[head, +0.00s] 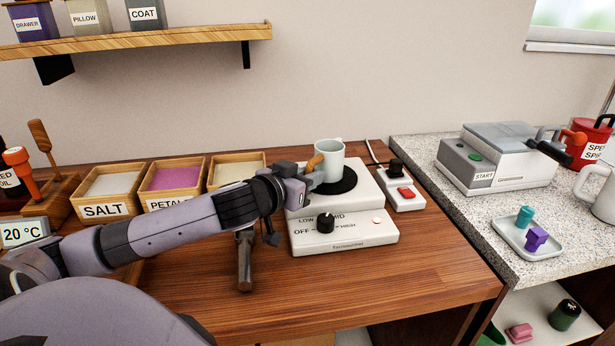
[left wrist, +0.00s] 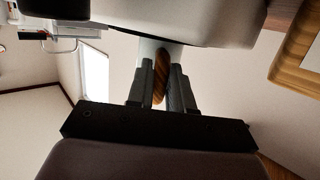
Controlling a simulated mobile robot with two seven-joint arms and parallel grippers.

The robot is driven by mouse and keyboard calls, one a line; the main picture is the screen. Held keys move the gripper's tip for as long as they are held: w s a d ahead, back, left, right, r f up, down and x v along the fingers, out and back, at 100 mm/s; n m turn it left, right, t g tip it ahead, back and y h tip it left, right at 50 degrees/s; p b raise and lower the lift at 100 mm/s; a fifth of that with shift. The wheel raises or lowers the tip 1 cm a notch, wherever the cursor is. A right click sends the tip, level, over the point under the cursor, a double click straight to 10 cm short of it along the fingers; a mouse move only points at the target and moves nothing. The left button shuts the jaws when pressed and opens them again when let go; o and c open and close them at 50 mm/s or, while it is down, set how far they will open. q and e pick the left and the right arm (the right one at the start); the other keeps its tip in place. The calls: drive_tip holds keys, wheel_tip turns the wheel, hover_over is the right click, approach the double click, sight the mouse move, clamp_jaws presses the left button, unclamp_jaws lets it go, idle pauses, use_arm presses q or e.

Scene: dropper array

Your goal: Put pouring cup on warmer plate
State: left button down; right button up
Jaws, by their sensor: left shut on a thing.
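The pouring cup (head: 329,154) is pale grey-white with a wooden handle and stands upright at the black round plate of the warmer (head: 344,232). I cannot tell whether its base touches the plate. My left gripper (head: 314,169) reaches in from the left and is shut on the cup's wooden handle. In the left wrist view the left gripper (left wrist: 161,85) has its fingers on both sides of the brown handle (left wrist: 160,80); most of the cup is hidden there. The warmer has a black knob (head: 326,222) on its front. My right gripper is not in view.
A power strip (head: 407,198) with a red switch lies right of the warmer. Labelled wooden boxes, including salt (head: 113,186), stand to its left. A grey START machine (head: 502,158) and a small tray (head: 514,240) are on the speckled counter.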

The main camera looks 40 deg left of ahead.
use_arm(q)
drive_tip(key=c, duration=1)
unclamp_jaws()
drive_tip(key=shift+r, duration=0.1)
drive_tip(key=shift+s, duration=0.1)
drive_tip(key=shift+v, duration=2.95)
drive_tip(key=shift+p+v, duration=0.35)
drive_tip(key=shift+v, duration=2.6)
drive_tip(key=shift+d, duration=0.1)
